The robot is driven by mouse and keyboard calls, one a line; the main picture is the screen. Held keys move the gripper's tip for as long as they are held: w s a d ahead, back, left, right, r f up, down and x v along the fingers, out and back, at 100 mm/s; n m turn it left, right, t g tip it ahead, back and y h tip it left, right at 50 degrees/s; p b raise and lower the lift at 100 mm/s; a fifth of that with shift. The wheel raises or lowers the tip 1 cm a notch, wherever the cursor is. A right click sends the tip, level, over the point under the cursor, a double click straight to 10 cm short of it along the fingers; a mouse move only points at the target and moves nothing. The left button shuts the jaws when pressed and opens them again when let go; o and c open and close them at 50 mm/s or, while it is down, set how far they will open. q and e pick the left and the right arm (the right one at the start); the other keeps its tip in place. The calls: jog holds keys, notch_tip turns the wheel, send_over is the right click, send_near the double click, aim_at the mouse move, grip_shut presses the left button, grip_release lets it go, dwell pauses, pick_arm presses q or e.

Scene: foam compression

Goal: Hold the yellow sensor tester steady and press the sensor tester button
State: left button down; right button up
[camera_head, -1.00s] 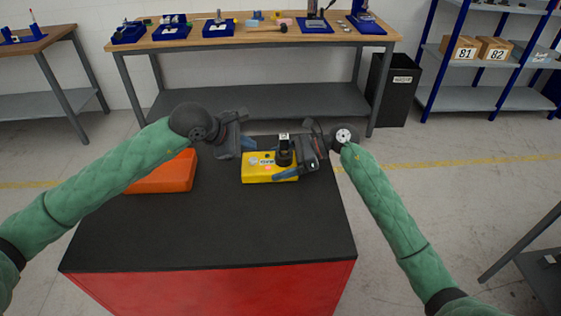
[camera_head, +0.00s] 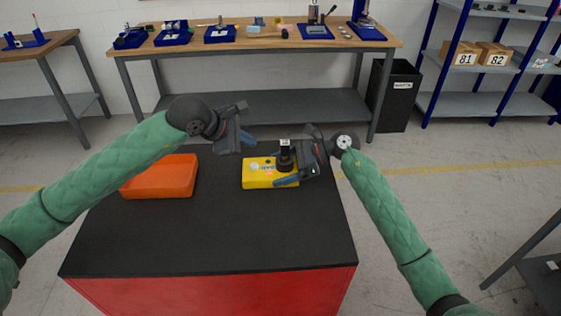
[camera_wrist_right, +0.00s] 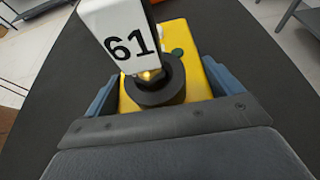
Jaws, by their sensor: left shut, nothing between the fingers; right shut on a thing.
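The yellow sensor tester (camera_head: 258,180) lies on the black table top, with a dark round fixture and a white block marked 61 (camera_wrist_right: 120,38) on its right part. It also shows in the right wrist view (camera_wrist_right: 196,82). My right gripper (camera_head: 282,172) is shut on the tester, with one blue finger along its front side and the other largely hidden. In the right wrist view the fingers lie on both sides of it. My left gripper (camera_head: 246,143) is shut and empty, above the table and up and left of the tester, apart from it. I cannot make out the button for certain.
An orange case (camera_head: 160,178) lies on the black table top (camera_head: 215,235) left of the tester. The front of the top is clear. Behind stand a wooden workbench (camera_head: 260,48) with blue trays, a black bin (camera_head: 392,98) and a shelf with boxes.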

jog(key=o, duration=1)
jog(key=shift+o, duration=0.2)
